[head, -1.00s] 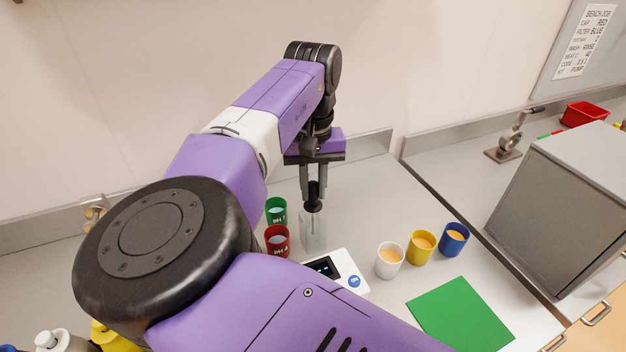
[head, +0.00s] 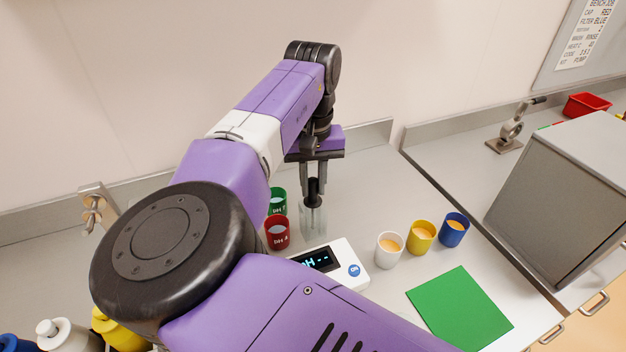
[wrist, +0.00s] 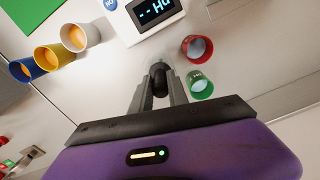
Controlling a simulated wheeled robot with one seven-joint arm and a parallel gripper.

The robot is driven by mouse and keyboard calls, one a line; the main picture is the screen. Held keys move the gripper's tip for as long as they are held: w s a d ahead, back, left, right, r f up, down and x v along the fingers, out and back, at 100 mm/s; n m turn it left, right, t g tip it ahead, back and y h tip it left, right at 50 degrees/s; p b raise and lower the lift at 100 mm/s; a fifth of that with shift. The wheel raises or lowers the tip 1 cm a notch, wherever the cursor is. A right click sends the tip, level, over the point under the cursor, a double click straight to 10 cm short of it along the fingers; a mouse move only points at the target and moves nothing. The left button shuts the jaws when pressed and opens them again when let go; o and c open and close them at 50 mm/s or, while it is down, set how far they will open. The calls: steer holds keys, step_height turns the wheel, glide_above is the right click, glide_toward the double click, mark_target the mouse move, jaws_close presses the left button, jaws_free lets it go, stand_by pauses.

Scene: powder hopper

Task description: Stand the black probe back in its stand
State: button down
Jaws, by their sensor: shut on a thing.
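The black probe (head: 314,190) is upright between the fingers of my gripper (head: 314,178), which is shut on its thick black upper part. A clear, see-through upright holder (head: 313,222), seemingly the stand, is right below. The probe's thin lower part appears to reach into it; I cannot tell how deep. In the wrist view the probe's black top (wrist: 159,78) shows between the two fingers (wrist: 160,92), and the clear holder is hard to make out.
A red cup (head: 277,234) and a green cup (head: 277,203) stand close on the left. A white pH meter (head: 350,272) lies in front. White (head: 388,250), yellow (head: 421,238) and blue (head: 454,230) cups and a green mat (head: 460,308) are to the right.

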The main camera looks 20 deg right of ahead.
steer(key=shift+f, duration=0.35)
steer(key=c, duration=0.6)
jaws_free()
steer(key=shift+o, duration=0.2)
steer(key=shift+r, duration=0.1)
step_height(320, 180, up, 8)
steer(key=p, duration=0.7)
steer(key=shift+f, duration=0.35)
